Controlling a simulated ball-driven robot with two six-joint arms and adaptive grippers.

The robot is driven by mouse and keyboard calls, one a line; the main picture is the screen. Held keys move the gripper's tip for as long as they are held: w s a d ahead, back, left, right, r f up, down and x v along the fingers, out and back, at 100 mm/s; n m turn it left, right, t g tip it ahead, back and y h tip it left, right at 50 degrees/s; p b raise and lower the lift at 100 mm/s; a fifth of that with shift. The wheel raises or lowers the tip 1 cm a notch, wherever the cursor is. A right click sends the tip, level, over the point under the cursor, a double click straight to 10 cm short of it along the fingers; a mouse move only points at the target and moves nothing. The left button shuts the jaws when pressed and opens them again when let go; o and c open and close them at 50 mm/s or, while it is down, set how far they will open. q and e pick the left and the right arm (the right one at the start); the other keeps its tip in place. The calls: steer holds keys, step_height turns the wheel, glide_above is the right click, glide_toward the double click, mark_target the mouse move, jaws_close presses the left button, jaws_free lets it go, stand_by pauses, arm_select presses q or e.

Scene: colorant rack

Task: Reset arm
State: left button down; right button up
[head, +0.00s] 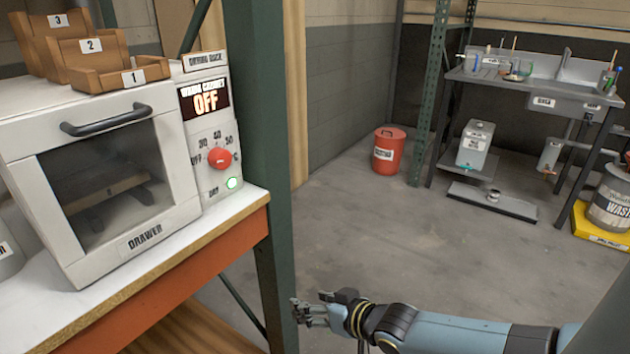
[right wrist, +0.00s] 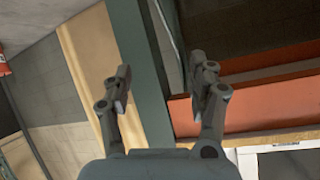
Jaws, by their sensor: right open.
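My right arm reaches in from the lower right of the head view. My right gripper (head: 311,311) is low, over the floor and close to the green rack post (head: 262,150). In the right wrist view my right gripper (right wrist: 160,88) has its two fingers spread apart with nothing between them. The green post (right wrist: 138,60) shows behind and between the fingers there, with the orange shelf beam (right wrist: 265,97) behind the finger on the right. My left gripper is in neither view.
Numbered brown trays (head: 118,73) sit on top. A red bin (head: 388,151) and a sink bench (head: 535,85) stand behind. Open floor (head: 390,240) lies between.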

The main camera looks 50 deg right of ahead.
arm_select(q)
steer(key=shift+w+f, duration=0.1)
arm_select(e)
steer(key=shift+s+f, duration=0.3)
steer(key=shift+f, duration=0.4)
steer(key=shift+f, duration=0.1)
